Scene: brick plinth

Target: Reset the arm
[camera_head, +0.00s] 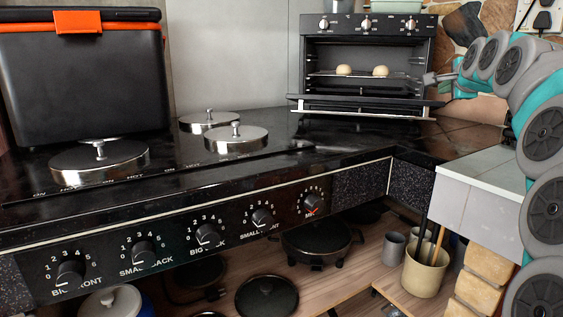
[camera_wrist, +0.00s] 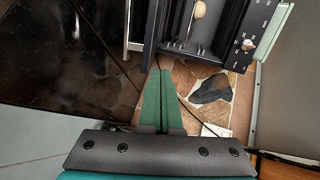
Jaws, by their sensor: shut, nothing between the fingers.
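My gripper (camera_head: 430,78) is at the right side of the open toaster oven (camera_head: 368,22) in the head view, at the end of my grey and teal arm. In the wrist view my gripper (camera_wrist: 165,75) shows as two green fingers pressed together, with nothing between them. The oven (camera_wrist: 235,35) is beyond the fingertips, at the top of the wrist view. Its door hangs down open. Two pale round buns (camera_head: 343,70) (camera_head: 380,71) sit on the rack inside; one bun (camera_wrist: 199,10) also shows in the wrist view.
A black cooler box (camera_head: 85,85) with an orange latch stands at the left. Metal lids (camera_head: 100,160) cover the hob plates. A white-topped ledge (camera_head: 485,170) is below my arm. Pans (camera_head: 315,240) and a pot (camera_head: 425,270) are on the lower shelf. The counter before the oven is clear.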

